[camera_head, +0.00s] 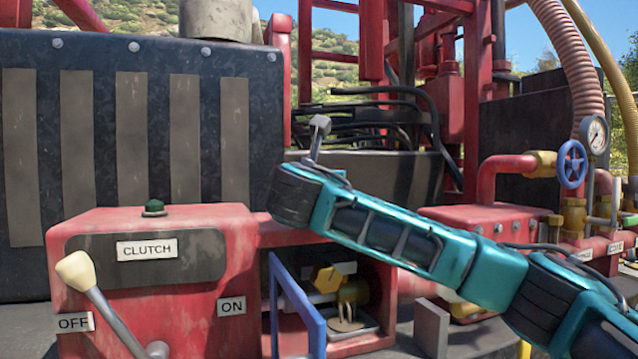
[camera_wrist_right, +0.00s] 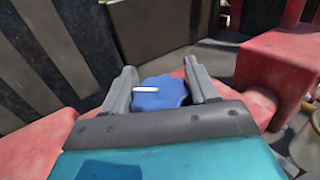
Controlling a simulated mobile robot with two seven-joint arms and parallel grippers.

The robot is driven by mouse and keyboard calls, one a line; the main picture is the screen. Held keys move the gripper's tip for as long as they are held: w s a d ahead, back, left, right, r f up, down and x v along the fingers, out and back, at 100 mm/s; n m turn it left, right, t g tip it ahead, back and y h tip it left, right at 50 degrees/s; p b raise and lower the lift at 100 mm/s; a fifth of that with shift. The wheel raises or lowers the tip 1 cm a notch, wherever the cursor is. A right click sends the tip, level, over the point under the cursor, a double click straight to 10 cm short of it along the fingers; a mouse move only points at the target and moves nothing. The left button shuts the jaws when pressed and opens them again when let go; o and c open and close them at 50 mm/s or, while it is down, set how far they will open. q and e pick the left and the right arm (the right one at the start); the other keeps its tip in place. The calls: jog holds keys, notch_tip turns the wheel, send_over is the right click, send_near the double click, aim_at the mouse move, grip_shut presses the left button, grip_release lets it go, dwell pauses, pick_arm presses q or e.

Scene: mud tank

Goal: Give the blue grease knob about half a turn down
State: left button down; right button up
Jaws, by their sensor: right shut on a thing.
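The blue grease knob (camera_wrist_right: 163,95) shows in the right wrist view, a lobed blue cap with a white pointer mark lying roughly level toward its left side. The fingers of my right gripper (camera_wrist_right: 160,76) stand on both sides of it and are shut on it. The gripper's body hides the near part of the knob. In the head view my teal right arm reaches in from the right, and its dark end covers the place behind the red housing, so the knob and fingertips are hidden there. My left gripper is not in view.
A red clutch box (camera_head: 200,290) with a cream-knobbed lever (camera_head: 76,271) and a green button (camera_head: 153,208) stands at left. A blue frame (camera_head: 312,320) stands by an open compartment below my arm. At right are a blue valve wheel (camera_head: 572,164), gauge (camera_head: 595,135) and pipes.

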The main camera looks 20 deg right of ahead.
jog(key=m+g+h, duration=0.4)
jog(key=g+h, duration=0.1)
jog(key=m+g+h, duration=0.2)
jog(key=m, duration=0.1)
jog(key=shift+s+d+g+h, duration=0.3)
jog(key=shift+s+d, duration=0.05)
jog(key=o, duration=1)
jog(key=shift+c, duration=0.2)
